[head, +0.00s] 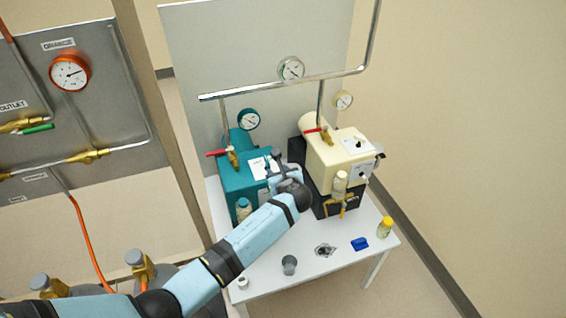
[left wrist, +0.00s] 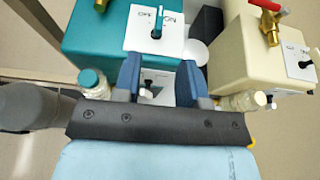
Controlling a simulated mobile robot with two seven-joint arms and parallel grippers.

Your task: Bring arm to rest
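My left arm reaches in from the lower left in the head view. Its gripper (head: 280,170) is over the white table (head: 262,285), in front of the teal machine (head: 240,178) and left of the cream machine (head: 340,155). In the left wrist view the two blue fingers (left wrist: 158,82) stand apart with nothing held between them. Beyond them is the teal machine's white panel (left wrist: 154,32) with an OFF/ON switch. A small dark knob shows between the fingers. Whether the fingers touch anything is unclear. My right gripper is in neither view.
On the table stand a grey cup (head: 289,265), a blue object (head: 360,244) and a yellow-capped bottle (head: 384,227). A teal-capped bottle (left wrist: 93,84) is close left of the gripper. Pipes with gauges (head: 290,68) run above the machines. A grey panel (head: 75,95) stands at left.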

